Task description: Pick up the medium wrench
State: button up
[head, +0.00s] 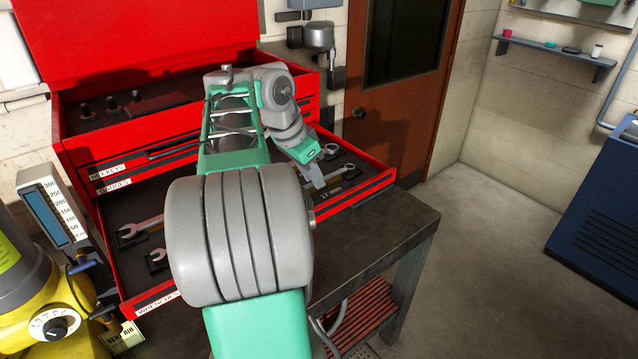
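The open red drawer (375,183) of the tool chest holds wrenches on a dark liner. At its left, open wrench jaws (130,231) show, with another wrench end (158,255) nearer the front. At its right, ring ends (331,151) and (346,170) show beside my gripper. My arm hides the drawer's middle, so I cannot tell which ends belong together or which wrench is the medium one. My gripper (314,178) points down over the drawer's right part, close to the ring ends. Its fingertips are too small and covered to show whether they are open or hold anything.
The drawer sits in a red tool chest (290,60) with its lid up, on a dark workbench (375,235). A yellow tank (30,290) and a gauge (55,210) stand at the left. Clear floor (500,230) lies at the right, before a blue cabinet (600,220).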

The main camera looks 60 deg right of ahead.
jog(key=shift+s+d+f, duration=0.1)
jog(key=shift+s+d, duration=0.25)
jog(key=shift+d, duration=0.05)
grip_shut()
dwell(0.6)
